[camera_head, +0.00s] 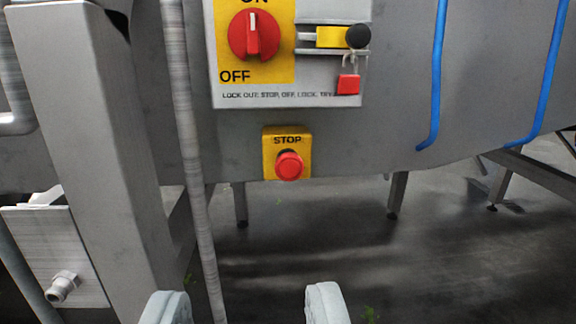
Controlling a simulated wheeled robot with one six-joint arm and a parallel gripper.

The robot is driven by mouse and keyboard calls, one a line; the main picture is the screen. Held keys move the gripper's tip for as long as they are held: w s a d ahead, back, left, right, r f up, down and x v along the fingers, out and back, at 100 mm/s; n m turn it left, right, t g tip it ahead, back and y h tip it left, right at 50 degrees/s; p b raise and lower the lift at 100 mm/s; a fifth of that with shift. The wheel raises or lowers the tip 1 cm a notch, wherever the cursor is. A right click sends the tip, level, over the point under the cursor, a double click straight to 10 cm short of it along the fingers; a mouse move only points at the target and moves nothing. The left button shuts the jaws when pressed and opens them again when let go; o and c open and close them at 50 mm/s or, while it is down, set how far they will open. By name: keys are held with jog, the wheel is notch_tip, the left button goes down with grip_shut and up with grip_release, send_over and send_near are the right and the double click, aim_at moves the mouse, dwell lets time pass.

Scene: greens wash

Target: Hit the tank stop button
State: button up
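The stop button (289,165) is a round red knob on a small yellow box labelled STOP (272,143). The box is on the lower part of the grey tank wall (400,110), near the picture's middle. My gripper (245,305) shows at the bottom edge as two pale fingertips, set wide apart with nothing between them. In the picture it is below the button and apart from it. The rest of my gripper is out of frame.
Above sits a lockout panel (290,98) with a red ON/OFF switch (254,35) and a red padlock (348,84). A thick grey post (90,120) and a thin pipe (185,130) stand left. Blue hoses (437,80) hang right. The dark floor below is mostly open.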

grip_shut()
dwell(1.9)
